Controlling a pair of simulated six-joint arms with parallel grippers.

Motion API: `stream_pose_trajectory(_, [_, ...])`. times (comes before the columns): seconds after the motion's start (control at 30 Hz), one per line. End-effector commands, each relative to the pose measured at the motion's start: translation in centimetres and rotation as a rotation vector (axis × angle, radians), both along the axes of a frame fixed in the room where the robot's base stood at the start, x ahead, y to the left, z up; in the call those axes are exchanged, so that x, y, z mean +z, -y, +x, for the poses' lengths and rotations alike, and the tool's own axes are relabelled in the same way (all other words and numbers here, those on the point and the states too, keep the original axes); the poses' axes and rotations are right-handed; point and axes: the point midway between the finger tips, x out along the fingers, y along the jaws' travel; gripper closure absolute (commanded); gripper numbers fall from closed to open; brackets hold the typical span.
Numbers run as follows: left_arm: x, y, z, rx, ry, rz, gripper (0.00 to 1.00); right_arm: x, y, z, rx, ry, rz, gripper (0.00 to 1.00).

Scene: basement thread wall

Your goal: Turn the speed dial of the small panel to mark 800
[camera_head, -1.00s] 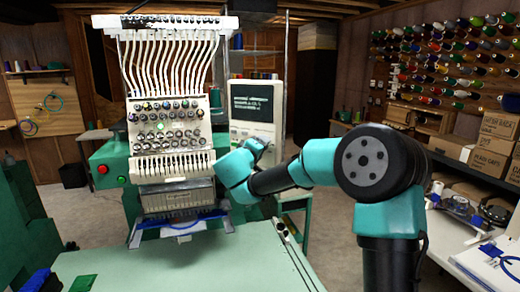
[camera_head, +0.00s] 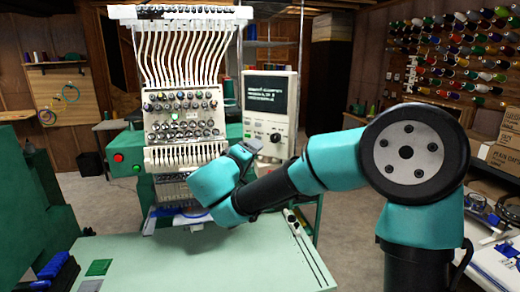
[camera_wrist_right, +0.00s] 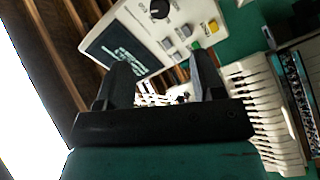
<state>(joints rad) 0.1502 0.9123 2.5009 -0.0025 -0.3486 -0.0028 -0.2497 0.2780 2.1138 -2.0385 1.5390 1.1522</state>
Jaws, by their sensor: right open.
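The small panel (camera_head: 291,104) is a pale box with a dark text screen, standing right of the embroidery machine. Its black round speed dial (camera_head: 276,137) sits low on the front; the mark it points at is too small to read. In the right wrist view the panel (camera_wrist_right: 143,33) appears tilted, with the dial (camera_wrist_right: 159,9) at the top edge and grey, green and yellow buttons beside it. My right gripper (camera_wrist_right: 163,62) is open and empty, with the panel beyond its fingers. In the head view the right gripper (camera_head: 246,149) is just left of the panel's lower part, apart from the dial as far as I can tell.
The embroidery machine (camera_head: 184,110) with its needle heads stands close to the left of my right gripper. A pale green table (camera_head: 190,265) lies below, mostly clear. Shelves of thread cones (camera_head: 455,50) and boxes are at the right.

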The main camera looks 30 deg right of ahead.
Motion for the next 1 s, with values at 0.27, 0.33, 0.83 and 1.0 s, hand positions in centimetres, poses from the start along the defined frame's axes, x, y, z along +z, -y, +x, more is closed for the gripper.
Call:
stream_pose_trajectory(0.27, [0.0,0.0,0.0,0.0,0.0,0.0,1.0,0.0,-2.4,-1.6,-0.001,0.001,0.001,0.38])
stream_pose_trajectory(0.33, [0.0,0.0,0.0,0.0,0.0,0.0,1.0,0.0,-2.5,-1.7,-0.001,0.001,0.001,0.38])
stream_pose_trajectory(0.83, [0.0,0.0,0.0,0.0,0.0,0.0,1.0,-0.4,-2.4,-1.6,-0.001,-0.013,0.004,0.38])
stream_pose_trajectory(1.0, [0.0,0.0,0.0,0.0,0.0,0.0,1.0,-4.3,-2.0,-0.9,0.004,-0.144,0.055,0.38])
